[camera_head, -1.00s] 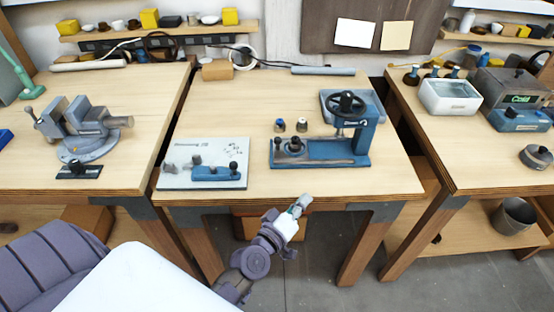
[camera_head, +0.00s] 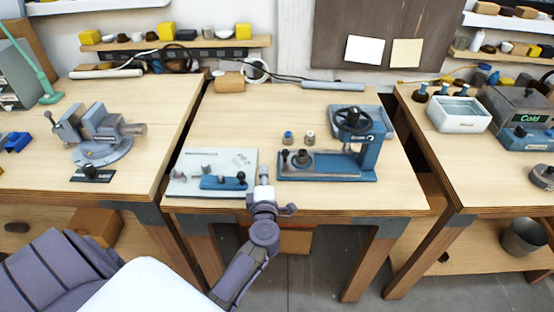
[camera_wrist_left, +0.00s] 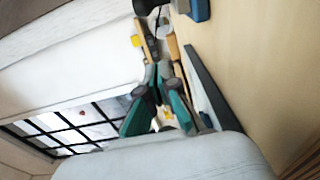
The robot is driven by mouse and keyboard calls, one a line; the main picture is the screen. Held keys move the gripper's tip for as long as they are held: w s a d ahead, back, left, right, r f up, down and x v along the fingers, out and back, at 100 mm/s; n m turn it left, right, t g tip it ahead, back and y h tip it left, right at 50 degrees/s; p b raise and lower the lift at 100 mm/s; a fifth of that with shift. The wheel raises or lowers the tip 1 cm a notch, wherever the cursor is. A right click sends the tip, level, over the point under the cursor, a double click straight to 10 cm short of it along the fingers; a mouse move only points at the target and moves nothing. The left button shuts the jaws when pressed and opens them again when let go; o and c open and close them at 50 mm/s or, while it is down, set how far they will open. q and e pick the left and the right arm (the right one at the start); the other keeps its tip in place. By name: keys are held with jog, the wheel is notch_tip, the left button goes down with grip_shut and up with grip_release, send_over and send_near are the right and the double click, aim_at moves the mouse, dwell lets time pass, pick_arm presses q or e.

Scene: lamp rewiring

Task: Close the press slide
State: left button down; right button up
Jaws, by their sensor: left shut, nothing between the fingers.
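The blue press (camera_head: 368,150) with a black handwheel stands on the middle bench. Its slide (camera_head: 302,160), with a dark round fitting on top and a black knob at its left end, sits at the left of the base, out to the side of the wheel's spindle. My left gripper (camera_head: 264,177) is shut and empty at the bench's front edge, left of the slide and apart from it. In the left wrist view its teal fingers (camera_wrist_left: 158,72) are together. Part of a blue object shows at the top there. My right gripper is not in view.
A pale board (camera_head: 215,162) with a blue fixture (camera_head: 223,183) lies just left of my gripper. Two small capped parts (camera_head: 298,138) stand behind the slide. A vise (camera_head: 100,135) is on the left bench. The bench middle behind the board is clear.

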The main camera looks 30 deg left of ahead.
pick_arm(q)
jog(key=x, duration=0.4)
jog(key=shift+r, duration=0.1)
jog(key=shift+w+d, duration=0.9)
jog(key=shift+w, duration=0.05)
jog(key=shift+w+d, duration=0.55)
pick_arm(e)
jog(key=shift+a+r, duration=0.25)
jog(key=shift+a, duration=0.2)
